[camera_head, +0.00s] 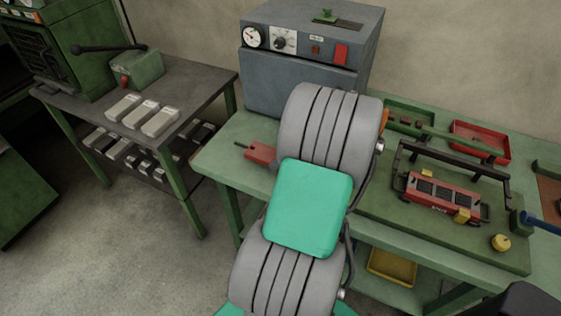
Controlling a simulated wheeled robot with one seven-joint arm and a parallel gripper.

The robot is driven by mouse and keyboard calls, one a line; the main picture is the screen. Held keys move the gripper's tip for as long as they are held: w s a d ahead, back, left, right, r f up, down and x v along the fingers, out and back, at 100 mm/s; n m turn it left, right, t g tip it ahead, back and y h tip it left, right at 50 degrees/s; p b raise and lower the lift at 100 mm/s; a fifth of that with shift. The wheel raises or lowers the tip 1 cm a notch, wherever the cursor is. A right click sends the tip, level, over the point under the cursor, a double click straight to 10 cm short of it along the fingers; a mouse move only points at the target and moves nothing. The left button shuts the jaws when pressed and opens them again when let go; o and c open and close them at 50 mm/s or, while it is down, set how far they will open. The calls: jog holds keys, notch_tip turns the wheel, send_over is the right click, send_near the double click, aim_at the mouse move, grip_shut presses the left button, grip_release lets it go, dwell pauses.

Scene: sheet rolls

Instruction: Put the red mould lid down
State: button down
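A red block with dark rectangular recesses (436,193) and yellow parts at its ends lies on the right part of the green bench (222,160). A black bar frame (458,164) stands over or behind it; I cannot tell whether they are joined. Another red piece (262,153) with a thin rod lies on the bench's left part, partly behind my arm. I cannot tell for sure which red piece is the mould lid. My grey and teal arm fills the middle of the view. My gripper cannot be made out.
A grey press-like machine (300,75) with dials stands at the back of the bench. A red tray (482,141) lies at the back right, a yellow knob (500,242) at the front right. A yellow tray (391,267) is below. A side table (190,88) holds metal bars (143,114).

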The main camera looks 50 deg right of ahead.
jog(key=shift+w+d+f+p, duration=0.1)
jog(key=shift+w+f+p, duration=0.05)
jog(key=shift+f, duration=0.75)
jog(key=shift+w+f+p, duration=0.15)
jog(key=shift+f, duration=0.7)
jog(key=shift+c, duration=2)
grip_release()
jog(key=shift+f, duration=0.15)
